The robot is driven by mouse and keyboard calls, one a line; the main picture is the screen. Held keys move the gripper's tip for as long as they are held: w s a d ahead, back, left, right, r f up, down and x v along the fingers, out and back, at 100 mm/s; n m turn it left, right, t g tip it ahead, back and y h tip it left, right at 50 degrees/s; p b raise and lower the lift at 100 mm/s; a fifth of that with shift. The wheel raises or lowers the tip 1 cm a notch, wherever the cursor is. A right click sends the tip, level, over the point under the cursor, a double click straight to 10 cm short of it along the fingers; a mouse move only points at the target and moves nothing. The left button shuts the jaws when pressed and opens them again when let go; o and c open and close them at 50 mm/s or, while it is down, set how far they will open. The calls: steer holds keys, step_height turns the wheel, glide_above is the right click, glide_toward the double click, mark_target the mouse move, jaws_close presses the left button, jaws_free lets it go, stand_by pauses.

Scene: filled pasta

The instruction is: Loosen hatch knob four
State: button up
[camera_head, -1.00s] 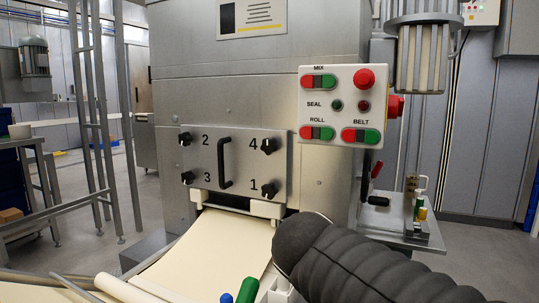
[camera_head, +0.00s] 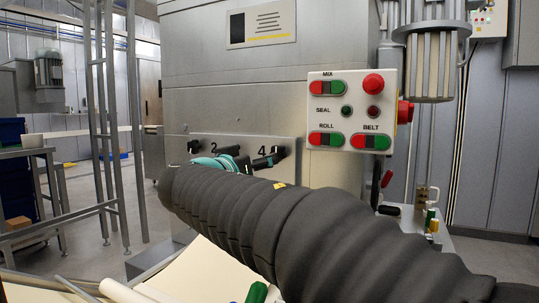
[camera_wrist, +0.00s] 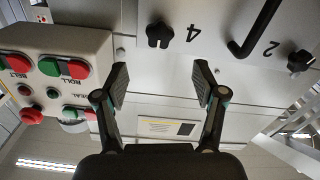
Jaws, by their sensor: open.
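Hatch knob four is a black lobed knob on a grey metal hatch plate. In the wrist view knob four (camera_wrist: 159,36) is beside the printed "4", which appears upside down. In the head view knob four (camera_head: 280,152) shows at the plate's upper right, beside a dark finger of mine. My gripper (camera_wrist: 160,78) is open and empty, its two fingers spread apart. In the wrist picture, knob four lies above the fingertips, roughly centred between them and not between the pads. My dark arm hides the lower plate and knobs one and three in the head view.
Knob two (camera_wrist: 301,60) and the black hatch handle (camera_wrist: 256,28) are right of knob four in the wrist view. A white control box (camera_head: 350,112) with red and green buttons stands out right of the hatch. A pale dough sheet (camera_head: 195,275) lies below.

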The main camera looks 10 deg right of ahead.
mark_target(278, 154)
steer(key=p+x, duration=0.1)
steer(key=x, duration=0.9)
steer(key=shift+p, duration=0.4)
steer(key=shift+s, duration=0.1)
steer(key=c, duration=1.1)
